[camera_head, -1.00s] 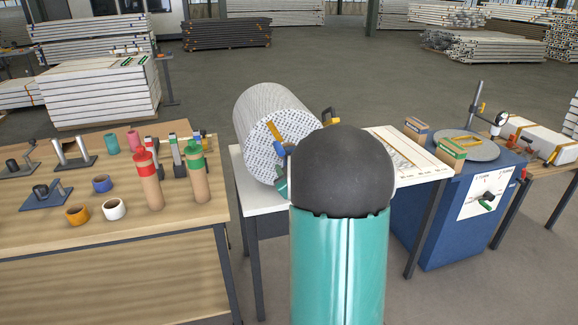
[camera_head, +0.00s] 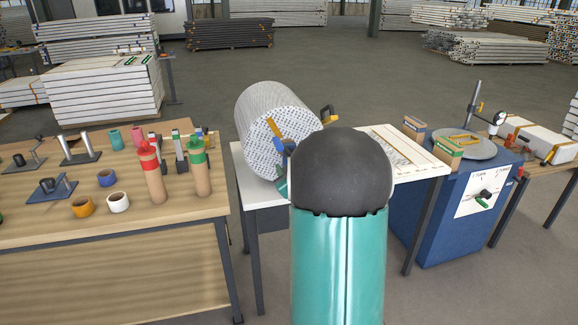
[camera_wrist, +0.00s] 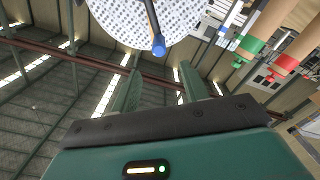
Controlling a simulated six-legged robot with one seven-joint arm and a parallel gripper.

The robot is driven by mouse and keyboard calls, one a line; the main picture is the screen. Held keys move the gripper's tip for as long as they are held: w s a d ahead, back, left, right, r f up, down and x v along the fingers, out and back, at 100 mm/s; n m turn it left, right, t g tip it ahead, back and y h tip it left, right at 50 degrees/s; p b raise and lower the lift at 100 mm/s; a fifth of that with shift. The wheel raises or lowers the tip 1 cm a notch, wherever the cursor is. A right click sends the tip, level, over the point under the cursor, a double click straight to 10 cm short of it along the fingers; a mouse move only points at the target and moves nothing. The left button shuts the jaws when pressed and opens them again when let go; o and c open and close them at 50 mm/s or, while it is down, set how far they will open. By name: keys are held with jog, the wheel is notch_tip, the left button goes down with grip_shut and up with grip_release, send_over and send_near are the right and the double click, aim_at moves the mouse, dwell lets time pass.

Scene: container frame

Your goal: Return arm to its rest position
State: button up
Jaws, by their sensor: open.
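My gripper (camera_wrist: 160,88) shows in the wrist view as two green fingers standing apart, with nothing between them. In the head view my dark-capped teal arm fills the lower middle and hides most of the gripper. The large patterned roll (camera_head: 268,120) lies behind and left of my arm, on the white table (camera_head: 262,194). Its patterned end face (camera_wrist: 125,18) is at the top of the wrist view, beyond the fingertips. A blue-tipped rod (camera_wrist: 157,42) stands out in front of that face, apart from the fingers.
A wooden bench (camera_head: 120,225) on the left holds tape rolls, clamp stands and two capped tubes, red (camera_head: 152,172) and green (camera_head: 200,170). A blue cabinet (camera_head: 425,225) with a round plate (camera_head: 480,150) stands right. Open floor lies behind the tables.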

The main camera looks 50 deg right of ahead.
jog(key=shift+r, duration=0.1)
dwell(0.3)
jog(key=s+a+r+m+g+y, duration=0.1)
jog(key=s+a+r+g+y, duration=0.1)
jog(key=a, duration=1)
jog(key=s+a+r+g+y, duration=0.1)
jog(key=a+r+g+y, duration=0.15)
jog(key=a, duration=0.85)
jog(key=s+a+f+g+y, duration=0.2)
jog(key=s+a+g+y, duration=0.2)
jog(key=s+a, duration=1.5)
jog(key=shift+s+g, duration=0.25)
jog(key=shift+g, duration=0.5)
